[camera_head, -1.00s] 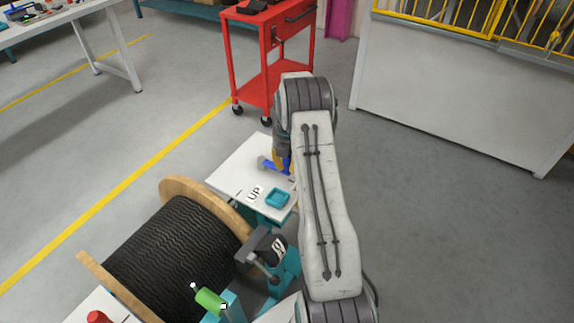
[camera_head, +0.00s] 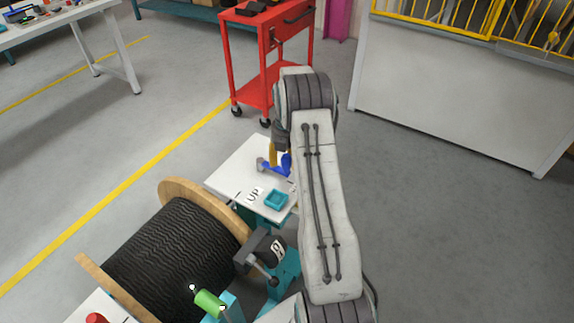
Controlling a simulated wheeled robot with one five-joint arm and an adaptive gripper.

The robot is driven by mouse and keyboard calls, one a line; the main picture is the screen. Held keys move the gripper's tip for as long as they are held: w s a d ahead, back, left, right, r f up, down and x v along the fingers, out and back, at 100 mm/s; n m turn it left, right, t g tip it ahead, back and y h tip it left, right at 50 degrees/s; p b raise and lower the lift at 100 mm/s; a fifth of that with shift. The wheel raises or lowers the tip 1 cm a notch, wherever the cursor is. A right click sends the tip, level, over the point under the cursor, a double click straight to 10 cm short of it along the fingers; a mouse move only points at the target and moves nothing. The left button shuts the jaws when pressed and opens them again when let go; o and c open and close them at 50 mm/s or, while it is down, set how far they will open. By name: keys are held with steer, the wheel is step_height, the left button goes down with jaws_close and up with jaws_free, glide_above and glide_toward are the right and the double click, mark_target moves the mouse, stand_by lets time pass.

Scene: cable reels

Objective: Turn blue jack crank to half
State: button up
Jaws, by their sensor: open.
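The blue jack crank (camera_head: 264,164) shows in the head view on the white platform, just left of my arm. Its right part runs behind my arm and gripper. My gripper (camera_head: 281,162) is at the crank, with a yellow-orange finger showing above and beside the blue part. The gripper is open; my arm hides most of it, and I cannot tell whether it touches the crank. The white platform (camera_head: 228,168) carries an "UP" label (camera_head: 256,194) and a small teal tray (camera_head: 276,199).
A large wooden reel of black cable (camera_head: 170,258) stands at lower left. A grey clamp (camera_head: 258,252) and a green handle (camera_head: 208,303) are beside it. A red cart (camera_head: 265,95) stands behind the platform. Open floor lies to the right.

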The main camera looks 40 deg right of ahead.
step_height(320, 180, up, 9)
steer(key=shift+r, duration=0.2)
stand_by(0.3)
stand_by(0.5)
steer(key=s+a+r+m+t, duration=0.1)
steer(key=s+a+r+m, duration=0.4)
steer(key=a, duration=0.3)
steer(key=s+a+r+m, duration=0.4)
steer(key=a+r, duration=0.2)
steer(key=a, duration=0.1)
steer(key=s+a+m+t, duration=0.1)
steer(key=s+a+m, duration=0.4)
steer(key=s, duration=0.4)
steer(key=s+a+m+t, duration=0.1)
steer(key=s+a+m, duration=0.4)
steer(key=s, duration=0.5)
step_height(320, 180, up, 13)
steer(key=p, duration=1.3)
steer(key=shift+w+d+m, duration=0.15)
steer(key=shift+d+m, duration=0.05)
steer(key=shift+m, duration=0.1)
